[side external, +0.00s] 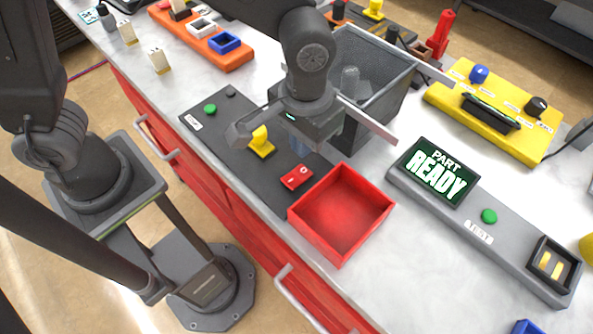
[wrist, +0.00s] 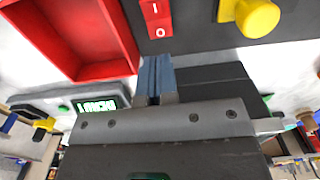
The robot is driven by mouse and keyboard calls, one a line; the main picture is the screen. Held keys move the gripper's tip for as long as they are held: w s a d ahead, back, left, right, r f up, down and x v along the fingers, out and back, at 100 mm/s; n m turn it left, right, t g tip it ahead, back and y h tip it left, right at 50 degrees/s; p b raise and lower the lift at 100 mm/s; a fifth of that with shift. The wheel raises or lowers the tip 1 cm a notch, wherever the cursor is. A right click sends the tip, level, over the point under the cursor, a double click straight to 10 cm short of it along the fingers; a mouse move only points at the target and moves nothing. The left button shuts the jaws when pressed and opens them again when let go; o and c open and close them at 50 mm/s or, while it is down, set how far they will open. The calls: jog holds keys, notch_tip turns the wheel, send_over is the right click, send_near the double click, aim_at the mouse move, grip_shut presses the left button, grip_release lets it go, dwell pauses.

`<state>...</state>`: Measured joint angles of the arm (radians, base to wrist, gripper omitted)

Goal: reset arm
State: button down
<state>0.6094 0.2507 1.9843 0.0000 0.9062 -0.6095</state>
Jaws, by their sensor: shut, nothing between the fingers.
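My gripper (side external: 299,147) is shut and empty. It hangs above the dark control panel (side external: 222,125), close to the yellow knob (side external: 261,142) and the red switch (side external: 297,177). In the wrist view my gripper's blue fingers (wrist: 154,72) are together, with nothing between them. The red switch (wrist: 156,16) and the yellow knob (wrist: 250,16) also show there. My wrist hides part of the panel in the side view.
An open red tray (side external: 343,212) stands right of the panel. A "PART READY" screen (side external: 440,170) and a yellow block (side external: 490,110) are to the right. An orange rack (side external: 200,38) is at upper left.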

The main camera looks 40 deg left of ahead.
jog(key=shift+r, duration=0.55)
jog(key=s+a+r+t, duration=0.2)
jog(key=s+a+r, duration=0.2)
jog(key=a, duration=0.6)
jog(key=s+a+r+t, duration=0.3)
jog(key=a+r, duration=0.3)
jog(key=a, duration=0.4)
jog(key=shift+s+a+r+t, duration=0.25)
jog(key=shift+s+a+t, duration=0.05)
jog(key=shift+s, duration=0.05)
